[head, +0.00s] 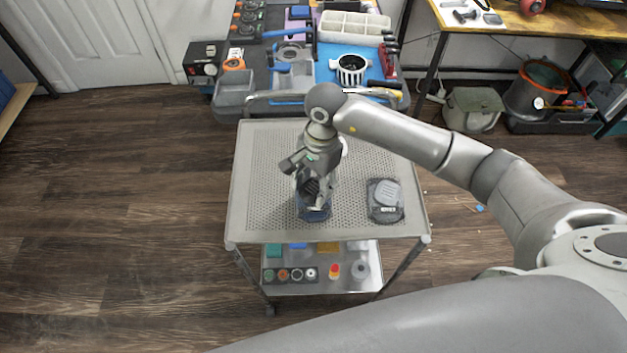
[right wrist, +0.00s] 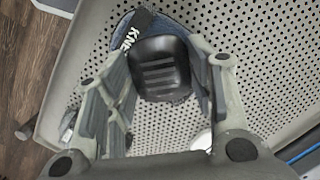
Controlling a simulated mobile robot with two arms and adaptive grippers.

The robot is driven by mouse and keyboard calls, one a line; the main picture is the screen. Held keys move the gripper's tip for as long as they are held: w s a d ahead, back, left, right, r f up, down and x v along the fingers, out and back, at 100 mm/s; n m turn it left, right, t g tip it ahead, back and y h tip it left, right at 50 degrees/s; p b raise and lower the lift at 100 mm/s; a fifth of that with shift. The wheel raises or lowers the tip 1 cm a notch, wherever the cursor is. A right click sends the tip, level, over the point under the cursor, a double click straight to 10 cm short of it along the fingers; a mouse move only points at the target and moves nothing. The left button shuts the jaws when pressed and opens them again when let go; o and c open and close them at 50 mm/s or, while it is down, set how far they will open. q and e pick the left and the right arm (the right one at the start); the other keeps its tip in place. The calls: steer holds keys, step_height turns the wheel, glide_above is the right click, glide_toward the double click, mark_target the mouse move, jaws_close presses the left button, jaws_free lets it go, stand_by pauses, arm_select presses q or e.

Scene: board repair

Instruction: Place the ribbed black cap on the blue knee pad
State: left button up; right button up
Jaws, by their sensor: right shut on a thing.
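My right gripper (head: 316,190) points down over the near middle of the perforated cart top (head: 265,165). It is shut on the ribbed black cap (head: 311,186), which also shows between the fingers in the right wrist view (right wrist: 160,68). The blue knee pad (head: 314,214) lies on the cart directly beneath the cap, partly hidden by the gripper. In the right wrist view the knee pad's blue edge (right wrist: 168,20) and a dark strap with white letters show around the cap. I cannot tell whether cap and pad touch. My left gripper is not in view.
A second, dark pad with a grey cap (head: 385,200) lies on the cart to the right. The lower shelf (head: 320,286) holds small coloured parts. A crowded workbench (head: 330,60) stands behind the cart. The cart top's left side is clear.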

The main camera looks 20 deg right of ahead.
steer(key=shift+f, duration=0.1)
steer(key=shift+f+b, duration=0.15)
steer(key=shift+b, duration=0.15)
steer(key=o, duration=0.9)
steer(key=shift+c, duration=0.2)
steer(key=shift+r+p, duration=0.35)
step_height(320, 180, up, 12)
steer(key=w+d+b, duration=0.1)
steer(key=b, duration=0.1)
steer(key=shift+d+f, duration=0.2)
steer(key=shift+d, duration=0.1)
